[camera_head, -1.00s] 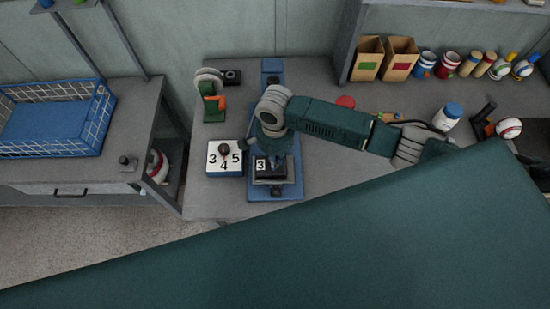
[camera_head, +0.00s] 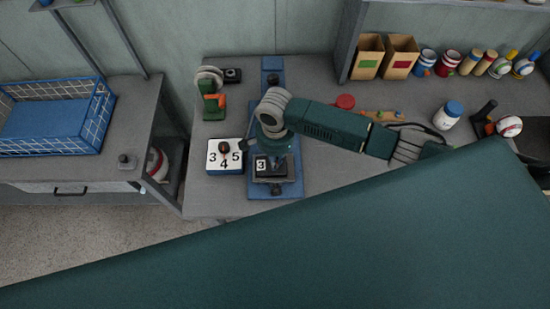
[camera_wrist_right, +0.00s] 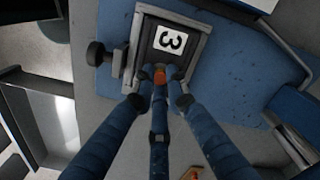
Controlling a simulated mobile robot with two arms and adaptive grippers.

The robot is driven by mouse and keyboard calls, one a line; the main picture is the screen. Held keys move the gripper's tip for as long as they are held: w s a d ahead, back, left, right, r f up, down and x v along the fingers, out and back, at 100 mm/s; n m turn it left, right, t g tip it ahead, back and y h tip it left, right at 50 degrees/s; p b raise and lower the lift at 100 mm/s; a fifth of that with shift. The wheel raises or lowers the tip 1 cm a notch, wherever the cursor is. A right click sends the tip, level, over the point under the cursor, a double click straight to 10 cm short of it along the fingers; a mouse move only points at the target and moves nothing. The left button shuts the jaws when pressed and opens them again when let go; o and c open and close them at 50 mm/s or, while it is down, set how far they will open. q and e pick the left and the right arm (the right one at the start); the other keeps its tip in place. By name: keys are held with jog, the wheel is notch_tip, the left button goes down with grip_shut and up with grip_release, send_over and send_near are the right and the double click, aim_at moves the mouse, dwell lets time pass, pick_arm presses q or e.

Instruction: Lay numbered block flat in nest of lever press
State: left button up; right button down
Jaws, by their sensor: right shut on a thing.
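The numbered block (camera_wrist_right: 168,42) is black with a white label showing a 3. It lies within the grey-rimmed nest (camera_wrist_right: 203,38) of the lever press. In the head view the block's label (camera_head: 261,166) shows in the nest on the blue press base (camera_head: 292,191), and the block looks flat. In the head view the wrist covers the press just behind the nest. My left gripper is not in view.
A white box (camera_head: 213,164) with the numbers 3, 4, 5 and a dark knob stands just left of the press. A green and orange device (camera_head: 212,105) is behind it. A white jar (camera_head: 446,116) and a red disc (camera_head: 345,102) are to the right.

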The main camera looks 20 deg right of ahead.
jog(key=c, duration=1.7)
grip_release()
jog(key=shift+o, duration=0.2)
notch_tip(320, 180, up, 12)
